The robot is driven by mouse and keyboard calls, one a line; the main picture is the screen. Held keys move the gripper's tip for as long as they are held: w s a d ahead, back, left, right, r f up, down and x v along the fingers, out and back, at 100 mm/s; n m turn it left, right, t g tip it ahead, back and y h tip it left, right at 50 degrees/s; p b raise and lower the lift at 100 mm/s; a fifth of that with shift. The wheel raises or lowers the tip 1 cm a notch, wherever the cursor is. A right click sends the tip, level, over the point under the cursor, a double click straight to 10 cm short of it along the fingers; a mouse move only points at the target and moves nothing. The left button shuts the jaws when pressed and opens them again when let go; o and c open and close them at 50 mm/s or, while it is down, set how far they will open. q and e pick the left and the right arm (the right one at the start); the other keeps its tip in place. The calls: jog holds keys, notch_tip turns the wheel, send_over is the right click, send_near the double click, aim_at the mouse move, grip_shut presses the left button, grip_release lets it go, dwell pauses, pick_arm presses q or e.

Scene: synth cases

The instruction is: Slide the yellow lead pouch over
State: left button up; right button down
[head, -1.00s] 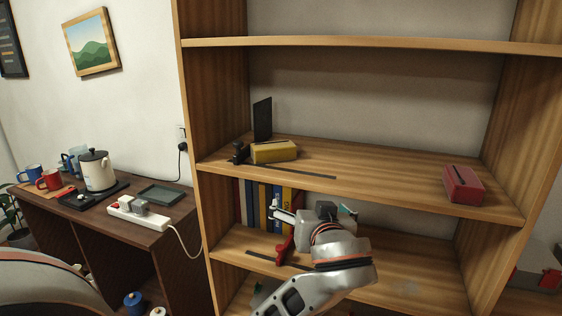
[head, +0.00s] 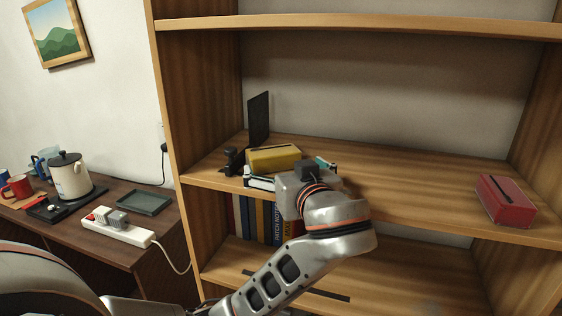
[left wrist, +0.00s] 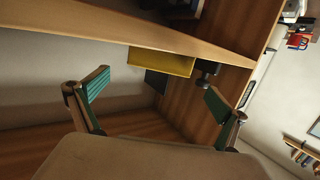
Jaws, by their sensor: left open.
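The yellow pouch (head: 273,158) lies on the middle shelf (head: 400,190), near its left end, with a dark line along its top. It also shows in the left wrist view (left wrist: 162,62), beyond and between the fingers. My left gripper (head: 284,169) is open and empty at the shelf's front, just in front of the pouch; its fingers also show in the left wrist view (left wrist: 156,92). A gap seems to remain between fingers and pouch. The gripper hides part of the shelf in front of the pouch. My right gripper is not in view.
A black upright plate (head: 258,118) stands behind the pouch, and a small black object (head: 231,160) is at its left. A red pouch (head: 505,200) lies at the shelf's right end. The shelf between is clear. Books (head: 262,218) stand below.

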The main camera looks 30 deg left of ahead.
aim_at(277, 159)
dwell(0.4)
pick_arm(q)
jog(key=shift+p+x, duration=0.6)
jog(key=shift+x, duration=3.35)
jog(key=shift+c, duration=0.4)
jog(key=c, duration=0.9)
